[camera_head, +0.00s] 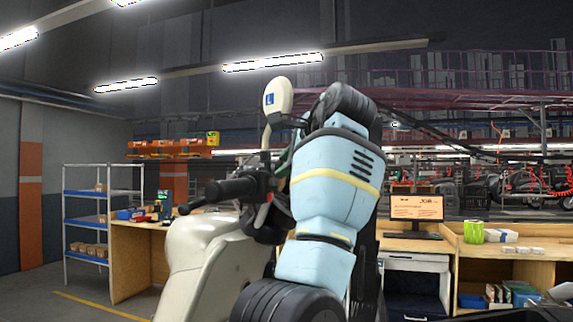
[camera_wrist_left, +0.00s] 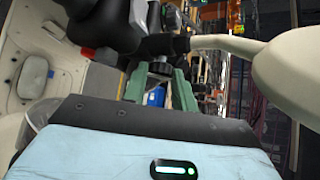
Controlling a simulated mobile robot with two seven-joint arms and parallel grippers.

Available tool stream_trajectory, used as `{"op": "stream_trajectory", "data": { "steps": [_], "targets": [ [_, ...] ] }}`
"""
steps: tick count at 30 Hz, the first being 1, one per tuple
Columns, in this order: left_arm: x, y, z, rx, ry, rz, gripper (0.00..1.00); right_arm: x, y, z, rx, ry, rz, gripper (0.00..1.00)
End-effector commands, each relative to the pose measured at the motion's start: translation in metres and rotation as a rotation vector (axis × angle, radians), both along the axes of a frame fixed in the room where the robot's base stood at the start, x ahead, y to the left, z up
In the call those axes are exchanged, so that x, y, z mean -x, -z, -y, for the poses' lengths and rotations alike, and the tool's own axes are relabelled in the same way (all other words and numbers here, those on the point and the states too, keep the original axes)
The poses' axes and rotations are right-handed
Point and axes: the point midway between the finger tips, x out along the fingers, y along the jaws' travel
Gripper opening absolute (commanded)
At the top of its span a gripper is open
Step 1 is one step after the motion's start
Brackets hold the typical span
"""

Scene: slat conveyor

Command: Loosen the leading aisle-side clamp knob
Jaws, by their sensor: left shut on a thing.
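My left arm, light blue with black joints, stands across the middle of the head view, and its links hide much of what is behind. My left gripper (camera_wrist_left: 160,76) shows two green fingers in the wrist view, shut on a small grey part between their tips. This part is at the place of the clamp knob (camera_wrist_left: 158,68), but its shape is hard to make out. In the head view the gripper (camera_head: 284,163) is mostly hidden beside the handlebar of a cream scooter (camera_head: 208,255). My right gripper is in neither view.
The scooter's black handgrip (camera_head: 228,190) and cream mirror (camera_head: 277,97) stand close to my left arm. The mirror (camera_wrist_left: 290,70) also fills the right of the wrist view. A blue-shelved rack (camera_head: 88,193) and desks with a monitor (camera_head: 416,208) stand behind.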

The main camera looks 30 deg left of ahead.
Motion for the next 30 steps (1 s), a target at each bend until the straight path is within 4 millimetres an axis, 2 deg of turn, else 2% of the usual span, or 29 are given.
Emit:
{"op": "stream_trajectory", "data": {
  "steps": [11, 27, 28, 30],
  "targets": [
    [-0.001, -0.0021, -0.001, 0.024, -0.001, -0.111, 0.05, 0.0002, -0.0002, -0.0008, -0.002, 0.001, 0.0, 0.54],
    [-0.0017, -0.001, -0.0009, 0.03, -0.002, -0.129, 0.05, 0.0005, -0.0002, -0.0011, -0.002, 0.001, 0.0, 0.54],
    [-0.0016, -0.001, -0.0009, 0.03, -0.002, -0.129, 0.29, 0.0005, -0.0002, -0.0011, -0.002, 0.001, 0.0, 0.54],
    [-0.0017, -0.0009, -0.0009, 0.03, -0.002, -0.129, 0.38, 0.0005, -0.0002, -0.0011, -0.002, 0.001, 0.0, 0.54]
  ]
}}
